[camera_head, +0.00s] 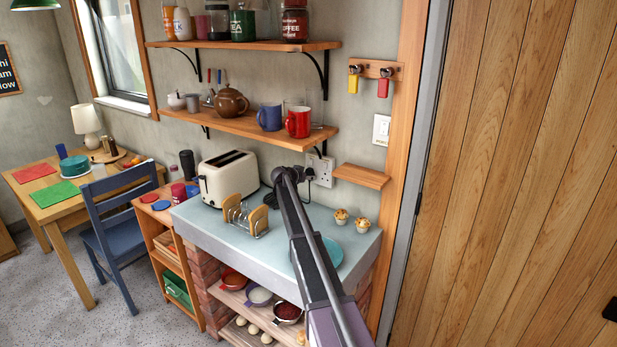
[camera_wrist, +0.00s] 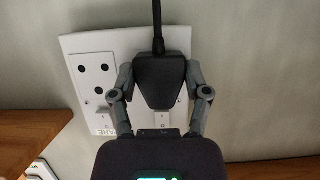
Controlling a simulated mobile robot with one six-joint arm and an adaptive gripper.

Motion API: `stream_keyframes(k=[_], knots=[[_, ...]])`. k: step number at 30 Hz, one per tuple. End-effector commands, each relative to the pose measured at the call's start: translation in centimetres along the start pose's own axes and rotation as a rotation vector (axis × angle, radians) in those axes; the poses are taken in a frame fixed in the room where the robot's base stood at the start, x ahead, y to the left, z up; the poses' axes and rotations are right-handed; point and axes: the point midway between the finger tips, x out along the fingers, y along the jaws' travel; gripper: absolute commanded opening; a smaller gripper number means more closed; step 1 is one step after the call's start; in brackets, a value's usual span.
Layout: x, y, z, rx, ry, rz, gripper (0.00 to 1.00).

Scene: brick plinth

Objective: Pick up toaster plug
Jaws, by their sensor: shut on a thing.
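The black toaster plug (camera_wrist: 160,78) is at the right half of a white double wall socket (camera_wrist: 92,62) in the wrist view, with its cord rising from its top. My gripper (camera_wrist: 160,98) is shut on the plug, one finger on each side. I cannot tell whether its pins are in the socket. In the head view the socket (camera_head: 325,165) shows on the wall above the counter, partly behind my arm, which hides the gripper tips. The cream toaster (camera_head: 229,178) stands on the counter to the left.
A small wooden shelf (camera_head: 361,176) juts from the wall right of the socket. The shelf with mugs (camera_head: 248,124) is above.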

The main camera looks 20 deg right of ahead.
Motion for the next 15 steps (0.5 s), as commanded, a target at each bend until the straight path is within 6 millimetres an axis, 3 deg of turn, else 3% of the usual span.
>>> stream_keyframes(k=[11,15], knots=[[-2.0,0.0,-1.1,-0.001,0.001,0.0,0.01],[-4.4,0.1,-1.4,-0.001,0.001,-0.002,0.01]])
